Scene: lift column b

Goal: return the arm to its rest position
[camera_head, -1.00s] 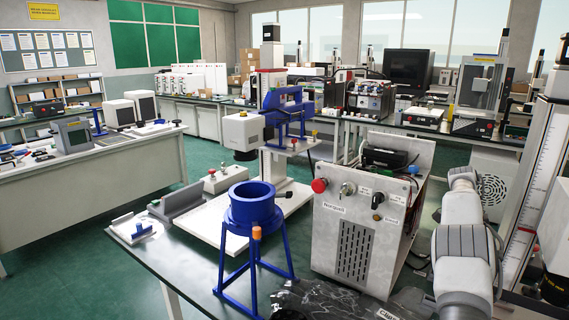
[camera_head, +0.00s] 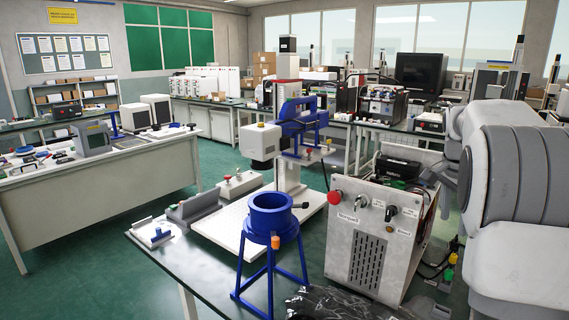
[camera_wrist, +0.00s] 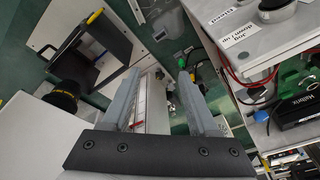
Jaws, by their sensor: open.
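My arm (camera_head: 510,190) fills the right side of the head view, with its white and grey links bent close to the camera. My gripper (camera_wrist: 160,74) shows in the wrist view, with two grey fingers apart and nothing between them. In the head view I cannot make out the gripper's fingers; the arm's own links may hide them. Beyond the fingers the wrist view shows a pale upright strip and green floor.
A grey control box (camera_head: 370,235) with knobs stands left of my arm. A blue ring stand (camera_head: 271,222) and a blue-and-white machine (camera_head: 290,115) share its dark bench. In the wrist view, a panel (camera_wrist: 240,30) is close at the right. Green floor (camera_head: 65,275) is open at left.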

